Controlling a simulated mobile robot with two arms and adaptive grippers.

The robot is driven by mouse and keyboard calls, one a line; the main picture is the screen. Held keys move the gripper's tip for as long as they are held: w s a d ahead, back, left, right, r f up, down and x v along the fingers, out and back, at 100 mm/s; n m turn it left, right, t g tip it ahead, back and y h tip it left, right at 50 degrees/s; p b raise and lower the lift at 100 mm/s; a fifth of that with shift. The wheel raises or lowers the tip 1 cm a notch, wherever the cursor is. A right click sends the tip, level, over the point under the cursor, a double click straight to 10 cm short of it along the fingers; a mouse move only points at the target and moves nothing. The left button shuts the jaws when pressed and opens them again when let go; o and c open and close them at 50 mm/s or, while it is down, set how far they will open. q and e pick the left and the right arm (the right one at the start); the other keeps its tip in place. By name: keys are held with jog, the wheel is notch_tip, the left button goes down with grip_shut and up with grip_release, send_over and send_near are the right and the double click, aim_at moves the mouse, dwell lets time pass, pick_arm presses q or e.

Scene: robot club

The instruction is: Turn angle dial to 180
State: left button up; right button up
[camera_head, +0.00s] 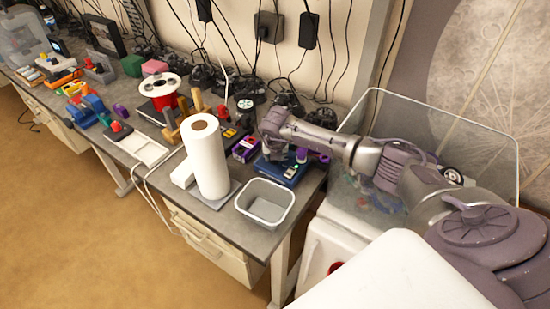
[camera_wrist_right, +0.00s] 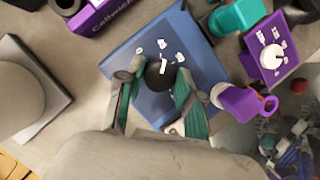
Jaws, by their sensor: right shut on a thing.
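A blue box (camera_wrist_right: 205,68) with a black round dial (camera_wrist_right: 160,73) lies on the bench. The dial carries a white pointer line, and small white labels sit around it, too small to read. In the head view the blue box (camera_head: 290,175) is near the bench's right end. My right gripper (camera_wrist_right: 157,80) is over the box with its green-padded fingers on either side of the dial, shut on it. In the head view my right gripper (camera_head: 275,152) hides the dial. My left gripper is in neither view.
A purple box (camera_wrist_right: 268,50) with a white knob is at the right in the wrist view. A paper roll (camera_head: 206,160), a grey bin (camera_head: 265,203) and a purple carton (camera_head: 245,148) stand close by. The bench is cluttered towards the left.

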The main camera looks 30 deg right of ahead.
jog(key=m+b, duration=0.1)
jog(key=m, duration=0.1)
jog(key=m+g+h+b, duration=0.1)
jog(key=m+b, duration=0.1)
jog(key=m+g+b, duration=0.1)
jog(key=m+b, duration=0.1)
jog(key=shift+w+a+f+h, duration=0.1)
jog(key=shift+a+f+h, duration=0.05)
jog(key=shift+f+h, duration=0.15)
jog(key=m+g+b, duration=0.1)
jog(key=m+b, duration=0.1)
jog(key=m, duration=0.1)
jog(key=m+g+b, duration=0.1)
jog(key=m+b, duration=0.2)
jog(key=shift+w+m, duration=0.1)
jog(key=shift+m, duration=0.3)
jog(key=m+g+b, duration=0.1)
jog(key=m, duration=0.1)
jog(key=m+g+b, duration=0.1)
jog(key=m, duration=0.2)
jog(key=shift+w+r+g+b, duration=0.1)
jog(key=shift+g+b, duration=0.2)
jog(key=shift+b, duration=0.1)
jog(key=m+g+y+b, duration=0.1)
jog(key=m, duration=0.3)
jog(key=shift+m+g+y+b, duration=0.3)
jog(key=shift+m+y+b, duration=0.45)
jog(key=shift+m, duration=0.85)
